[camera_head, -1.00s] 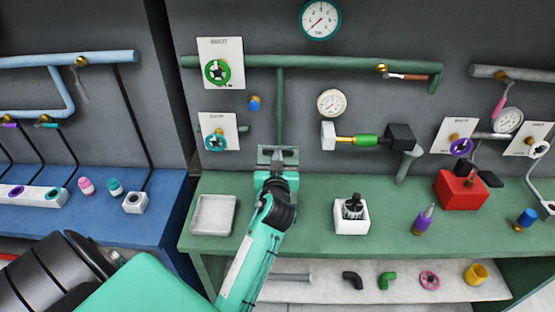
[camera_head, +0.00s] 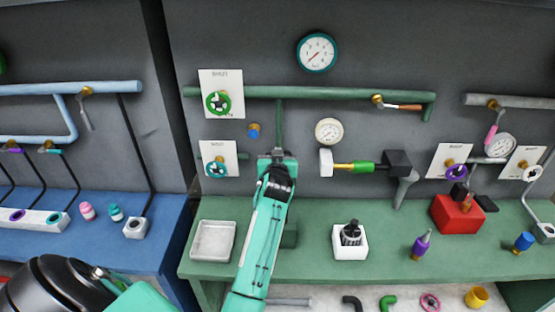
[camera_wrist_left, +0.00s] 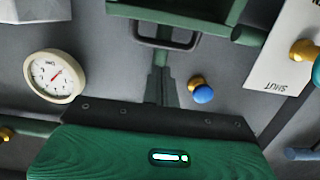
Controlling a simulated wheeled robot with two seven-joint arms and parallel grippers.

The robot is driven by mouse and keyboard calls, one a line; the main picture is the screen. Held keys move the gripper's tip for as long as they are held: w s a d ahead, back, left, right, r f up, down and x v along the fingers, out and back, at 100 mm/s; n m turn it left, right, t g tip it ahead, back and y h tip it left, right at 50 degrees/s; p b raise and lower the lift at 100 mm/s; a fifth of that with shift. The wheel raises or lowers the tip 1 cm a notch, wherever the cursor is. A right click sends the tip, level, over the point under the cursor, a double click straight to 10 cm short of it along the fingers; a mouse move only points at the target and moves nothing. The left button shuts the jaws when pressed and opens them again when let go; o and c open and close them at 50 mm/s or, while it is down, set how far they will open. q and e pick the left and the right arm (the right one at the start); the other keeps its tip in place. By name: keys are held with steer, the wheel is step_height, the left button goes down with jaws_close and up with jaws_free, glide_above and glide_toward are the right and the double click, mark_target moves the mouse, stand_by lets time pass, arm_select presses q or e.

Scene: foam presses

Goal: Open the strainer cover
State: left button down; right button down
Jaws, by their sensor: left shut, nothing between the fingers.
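My left gripper (camera_head: 277,158) is shut and empty, in front of the wall at the foot of the vertical green pipe. Its closed dark fingers (camera_wrist_left: 161,82) also show in the wrist view, which is upside down. Beyond the fingertips there is a grey U-shaped handle (camera_wrist_left: 165,42) on a dark green box-like part (camera_wrist_left: 180,12), cut off by the top edge. I cannot tell whether the fingers touch the handle. In the head view a dark green block (camera_head: 289,235) shows beside my arm, partly hidden; whether it is the strainer is unclear. My right gripper is not in view.
A blue knob (camera_head: 254,131) and a white gauge (camera_head: 329,131) flank the gripper on the wall. A metal tray (camera_head: 213,241) and a white block (camera_head: 350,243) with a black fitting stand on the green bench (camera_head: 390,262). Bench space between them is partly covered by my arm.

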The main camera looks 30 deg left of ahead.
arm_select(q)
steer(key=shift+x, duration=0.8)
